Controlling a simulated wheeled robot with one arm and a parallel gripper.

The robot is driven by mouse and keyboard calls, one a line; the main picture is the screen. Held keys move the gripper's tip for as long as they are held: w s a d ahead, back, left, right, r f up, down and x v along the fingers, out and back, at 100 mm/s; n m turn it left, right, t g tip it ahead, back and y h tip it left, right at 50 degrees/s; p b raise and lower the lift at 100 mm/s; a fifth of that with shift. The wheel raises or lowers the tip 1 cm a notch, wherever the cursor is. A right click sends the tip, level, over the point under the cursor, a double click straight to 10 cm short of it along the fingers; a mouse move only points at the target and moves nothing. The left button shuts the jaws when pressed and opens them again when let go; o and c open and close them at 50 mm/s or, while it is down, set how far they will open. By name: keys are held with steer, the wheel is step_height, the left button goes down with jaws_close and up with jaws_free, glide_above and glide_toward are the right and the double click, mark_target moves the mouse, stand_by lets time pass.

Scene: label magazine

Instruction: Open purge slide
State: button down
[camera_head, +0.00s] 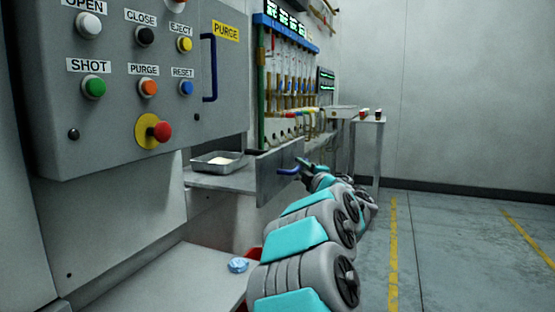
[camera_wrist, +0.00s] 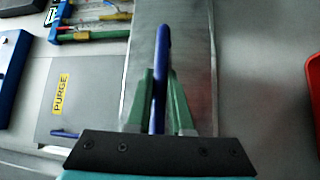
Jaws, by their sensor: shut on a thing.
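My gripper (camera_head: 299,168) is at the upright grey metal plate (camera_head: 268,178) below the control panel, with the arm reaching in from the lower right. In the wrist view my green fingers (camera_wrist: 159,88) are shut on the blue handle (camera_wrist: 162,45), one on each side of it. The handle stands out from the grey plate (camera_wrist: 196,60) and also shows in the head view (camera_head: 287,171). A yellow PURGE label (camera_head: 226,32) is on the control panel, beside a separate upright blue handle (camera_head: 209,68). The label also shows in the wrist view (camera_wrist: 62,92).
The grey control panel (camera_head: 60,130) with several buttons overhangs at left. A metal tray (camera_head: 202,167) with pale contents sits on a ledge beside the plate. A crumpled blue piece (camera_head: 238,265) lies on the lower shelf (camera_head: 170,285). The floor (camera_head: 450,250) at right is clear.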

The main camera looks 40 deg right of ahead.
steer(key=s+d+p, duration=0.2)
steer(key=s+d, duration=0.2)
steer(key=s, duration=0.7)
steer(key=shift+d+p, duration=0.35)
steer(key=shift+p, duration=0.05)
steer(key=c, duration=0.8)
jaws_free()
steer(key=v, duration=0.7)
steer(key=shift+s+a, duration=0.15)
steer(key=shift+s, duration=0.15)
steer(key=shift+f, duration=0.1)
